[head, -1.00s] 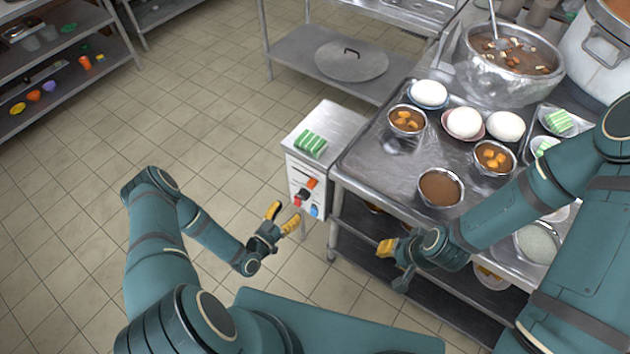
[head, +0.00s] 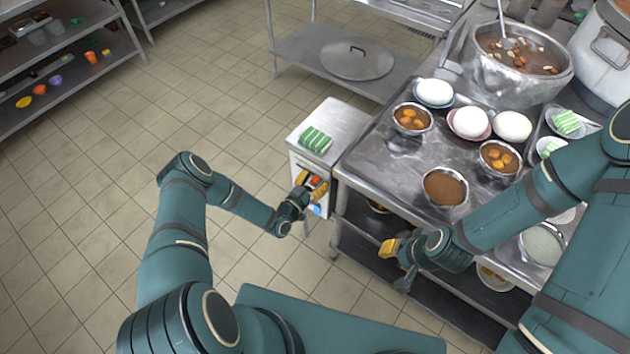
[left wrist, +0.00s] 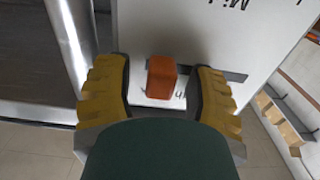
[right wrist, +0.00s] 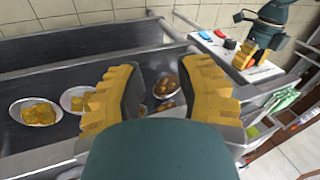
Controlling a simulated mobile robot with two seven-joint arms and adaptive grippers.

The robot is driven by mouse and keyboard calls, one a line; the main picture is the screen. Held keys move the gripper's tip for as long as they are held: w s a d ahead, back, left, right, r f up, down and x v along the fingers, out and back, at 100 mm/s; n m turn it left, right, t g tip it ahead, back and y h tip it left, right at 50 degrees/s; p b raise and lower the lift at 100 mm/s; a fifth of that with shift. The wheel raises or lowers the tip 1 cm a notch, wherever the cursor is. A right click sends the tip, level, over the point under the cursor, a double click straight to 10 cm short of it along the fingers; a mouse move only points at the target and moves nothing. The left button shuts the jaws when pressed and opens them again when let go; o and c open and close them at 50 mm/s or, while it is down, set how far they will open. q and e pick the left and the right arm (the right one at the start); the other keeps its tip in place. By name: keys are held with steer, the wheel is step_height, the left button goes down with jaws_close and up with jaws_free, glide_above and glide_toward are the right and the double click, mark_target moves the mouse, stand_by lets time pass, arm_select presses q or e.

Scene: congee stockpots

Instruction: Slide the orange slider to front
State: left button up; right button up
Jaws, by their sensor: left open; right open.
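The orange slider (left wrist: 161,77) is a small block on the white face of a control box (head: 325,133). In the left wrist view it sits between the two open yellow fingers of my left gripper (left wrist: 161,92), with a gap on each side. A dark slot runs beside it on the panel. In the head view the slider (head: 316,180) is partly covered by my left gripper (head: 311,188), which is at the panel front. My right gripper (head: 390,249) is open and empty beside the steel table's front edge; its fingers also show in the right wrist view (right wrist: 160,95).
A green striped cloth (head: 316,139) lies on top of the control box. The steel table (head: 380,160) to the right holds bowls, white eggs or buns and a large pot (head: 515,65). A blue button (head: 317,210) is below the slider.

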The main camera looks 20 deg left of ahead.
mark_target(298, 165)
arm_select(q)
steer(key=shift+o, duration=0.2)
jaws_close()
